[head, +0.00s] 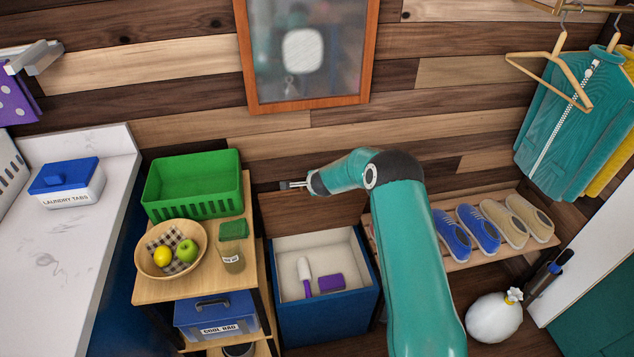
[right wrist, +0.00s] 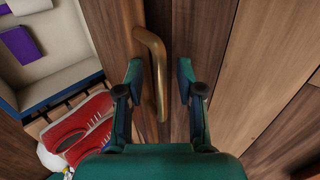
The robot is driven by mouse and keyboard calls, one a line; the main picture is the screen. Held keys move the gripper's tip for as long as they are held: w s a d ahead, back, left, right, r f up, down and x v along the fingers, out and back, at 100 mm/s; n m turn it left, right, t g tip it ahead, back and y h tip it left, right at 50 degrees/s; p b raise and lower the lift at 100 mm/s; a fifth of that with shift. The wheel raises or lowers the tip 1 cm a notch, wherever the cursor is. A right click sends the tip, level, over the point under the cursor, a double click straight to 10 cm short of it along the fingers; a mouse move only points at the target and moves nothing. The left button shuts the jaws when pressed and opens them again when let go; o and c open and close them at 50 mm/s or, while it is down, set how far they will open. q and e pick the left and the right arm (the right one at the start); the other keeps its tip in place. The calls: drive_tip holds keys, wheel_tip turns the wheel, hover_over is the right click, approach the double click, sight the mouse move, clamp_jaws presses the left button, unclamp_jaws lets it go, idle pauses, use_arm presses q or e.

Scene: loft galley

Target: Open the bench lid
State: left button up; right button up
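The bench (head: 325,325) is a blue box with a cream inside, low in the middle of the head view. Its wooden lid (head: 310,212) stands raised at the back, against the plank wall, so the inside shows. A brush with a purple handle (head: 305,277) and a purple block (head: 330,282) lie in it. My right gripper (head: 290,185) is at the lid's upper left edge. In the right wrist view, its fingers (right wrist: 159,78) are apart, with the brass lid handle (right wrist: 161,75) between them and a gap at the right finger. My left gripper is out of view.
A wooden shelf stand (head: 160,290) with a green basket (head: 195,185) and a fruit bowl (head: 145,262) stands close on the left. A shoe rack (head: 500,255) is on the right, with a white bag (head: 495,318) on the floor. A framed mirror (head: 308,55) hangs above.

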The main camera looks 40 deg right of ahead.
drive_tip(key=v, duration=1.1)
drive_tip(key=shift+s+r, duration=0.2)
drive_tip(key=shift+r, duration=0.05)
drive_tip(key=shift+s, duration=0.1)
